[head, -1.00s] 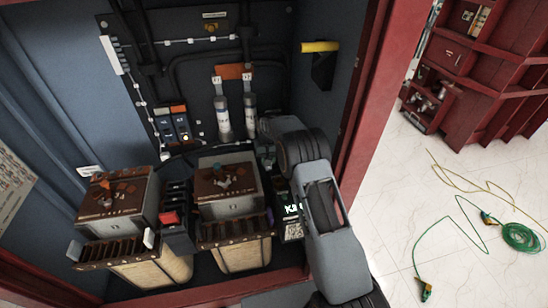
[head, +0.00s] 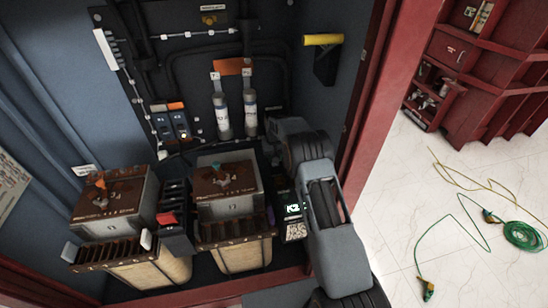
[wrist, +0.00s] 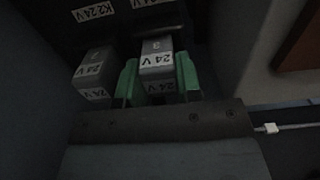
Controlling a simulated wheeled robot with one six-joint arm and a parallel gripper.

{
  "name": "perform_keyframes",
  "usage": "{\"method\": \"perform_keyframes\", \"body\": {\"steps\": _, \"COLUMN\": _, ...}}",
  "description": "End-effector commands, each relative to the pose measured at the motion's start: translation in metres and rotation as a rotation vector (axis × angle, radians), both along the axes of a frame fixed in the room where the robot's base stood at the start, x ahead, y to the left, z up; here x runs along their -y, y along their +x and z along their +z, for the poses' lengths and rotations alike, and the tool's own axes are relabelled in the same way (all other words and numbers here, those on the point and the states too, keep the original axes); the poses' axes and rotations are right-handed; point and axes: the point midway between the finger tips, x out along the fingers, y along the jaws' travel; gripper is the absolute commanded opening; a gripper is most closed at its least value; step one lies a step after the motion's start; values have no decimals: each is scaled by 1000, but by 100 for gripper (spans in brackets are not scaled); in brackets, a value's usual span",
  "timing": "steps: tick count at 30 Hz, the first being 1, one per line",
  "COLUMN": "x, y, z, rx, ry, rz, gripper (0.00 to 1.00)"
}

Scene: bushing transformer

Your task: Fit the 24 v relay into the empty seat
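In the wrist view, a grey relay (wrist: 156,57) with white 24 V labels stands between the two green fingertips of my gripper (wrist: 160,78). The fingers lie close against its two sides and look shut on it. A second grey relay (wrist: 92,70) with 24 V labels stands just to the left, apart from the left finger. The empty seat cannot be made out. In the head view my gripper is hidden behind my arm, inside the cabinet's right side.
In the head view, two brown-topped transformers (head: 228,205) stand left of my arm. A dark unit with a lit K2 label (head: 293,208) sits close beside it. The red cabinet frame (head: 368,110) runs along the right. A yellow handle (head: 322,40) is above.

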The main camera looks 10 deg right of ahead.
Motion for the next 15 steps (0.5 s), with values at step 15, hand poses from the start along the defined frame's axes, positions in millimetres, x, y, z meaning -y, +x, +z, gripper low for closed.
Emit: {"method": "perform_keyframes", "body": {"steps": 15, "x": -2, "y": 0, "z": 3, "rx": 1, "ry": 0, "rz": 3, "gripper": 57}}
